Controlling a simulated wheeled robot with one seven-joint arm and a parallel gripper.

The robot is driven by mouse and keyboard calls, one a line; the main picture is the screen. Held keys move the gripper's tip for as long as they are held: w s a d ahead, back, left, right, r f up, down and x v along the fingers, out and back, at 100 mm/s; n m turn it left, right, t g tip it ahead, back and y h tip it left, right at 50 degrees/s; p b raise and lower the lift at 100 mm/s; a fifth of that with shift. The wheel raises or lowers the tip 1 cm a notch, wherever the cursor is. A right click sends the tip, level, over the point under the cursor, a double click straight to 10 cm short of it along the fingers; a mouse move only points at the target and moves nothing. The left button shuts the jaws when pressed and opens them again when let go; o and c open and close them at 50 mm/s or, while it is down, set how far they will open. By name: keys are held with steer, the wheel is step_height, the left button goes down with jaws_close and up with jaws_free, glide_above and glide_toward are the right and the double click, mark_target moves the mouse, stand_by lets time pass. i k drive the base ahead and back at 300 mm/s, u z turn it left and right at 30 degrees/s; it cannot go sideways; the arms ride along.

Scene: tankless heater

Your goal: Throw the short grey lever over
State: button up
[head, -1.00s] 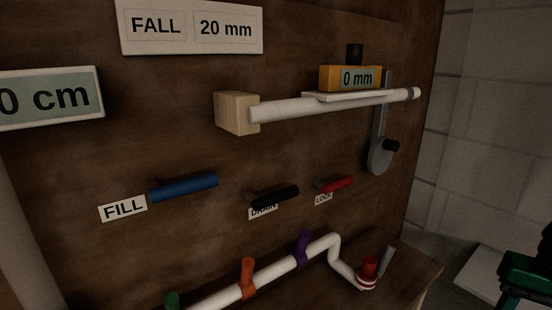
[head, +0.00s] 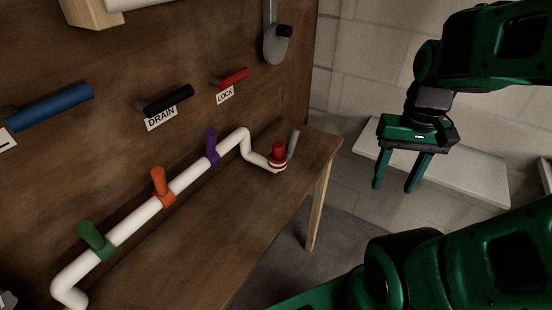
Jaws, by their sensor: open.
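A short grey lever (head: 293,143) sticks up, tilted slightly to the right, at the right end of the white pipe (head: 180,190), just beside a red cap (head: 278,150) with a red-and-white striped base. It is near the bench's right end. My gripper (head: 395,188) hangs to the right of the bench, fingers pointing down, open and empty. It is well apart from the lever.
Green (head: 95,238), orange (head: 160,185) and purple (head: 211,147) handles stand on the pipe. Blue (head: 50,108), black DRAIN (head: 167,99) and red LOCK (head: 232,79) handles stick out from the board. A longer grey arm (head: 275,42) hangs above. The bench front (head: 225,235) is clear.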

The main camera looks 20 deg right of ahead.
mark_target(294, 135)
steer(key=k, duration=1.2)
steer(key=z, duration=0.35)
steer(key=i, duration=1.55)
steer(key=u, duration=0.45)
